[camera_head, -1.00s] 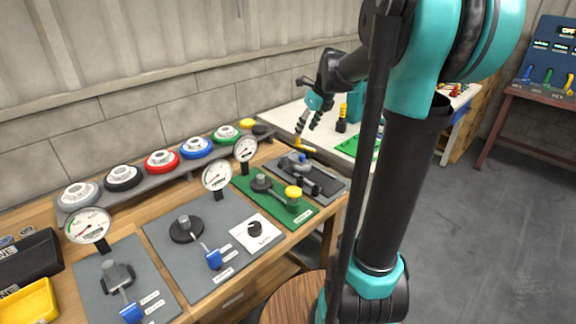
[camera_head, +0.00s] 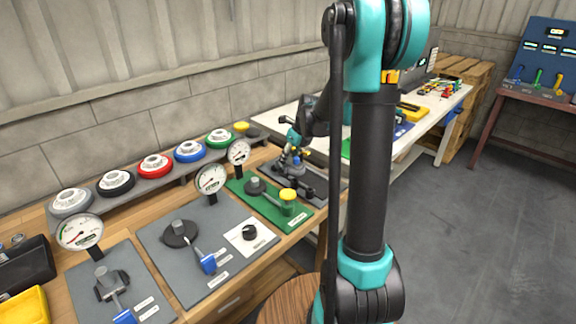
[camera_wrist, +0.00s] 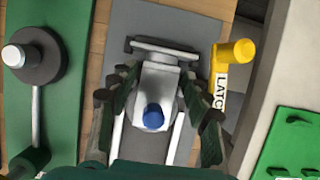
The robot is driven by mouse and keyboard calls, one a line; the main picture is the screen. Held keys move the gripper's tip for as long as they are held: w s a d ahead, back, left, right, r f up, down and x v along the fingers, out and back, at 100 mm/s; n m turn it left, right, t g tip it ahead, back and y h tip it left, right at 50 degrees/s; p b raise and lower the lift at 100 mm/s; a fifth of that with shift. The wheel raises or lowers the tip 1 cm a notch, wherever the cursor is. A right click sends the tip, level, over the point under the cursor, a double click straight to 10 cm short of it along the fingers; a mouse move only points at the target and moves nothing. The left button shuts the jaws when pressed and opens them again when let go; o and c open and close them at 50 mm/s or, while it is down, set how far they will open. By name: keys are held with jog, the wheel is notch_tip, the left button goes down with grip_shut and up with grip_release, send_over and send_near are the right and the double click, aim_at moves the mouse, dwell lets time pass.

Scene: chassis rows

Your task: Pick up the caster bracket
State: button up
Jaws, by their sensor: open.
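My gripper (camera_head: 291,157) is low over the grey panel at the far end of the wooden bench. In the wrist view my gripper (camera_wrist: 157,80) is open, its dark fingers on either side of a pale grey part with a blue round knob (camera_wrist: 153,116). This part sits on two pale rails, with a grey crossbar (camera_wrist: 165,48) beyond it. I cannot tell for certain whether it is the caster bracket. The fingers hide its sides, and contact is unclear. In the head view the blue knob (camera_head: 296,163) is partly hidden by my gripper.
A yellow handle (camera_wrist: 236,51) with a partly hidden label stands close right of my fingers. Left is a green panel (camera_head: 270,200) with a grey knob and yellow-capped post. Gauges and coloured discs line the bench's back. A white table (camera_head: 428,120) stands beyond.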

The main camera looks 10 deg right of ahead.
jog(key=shift+x, duration=1.1)
jog(key=shift+c, duration=0.6)
grip_shut()
notch_tip(320, 180, up, 20)
jog(key=shift+r, duration=0.1)
jog(key=shift+r, duration=2.2)
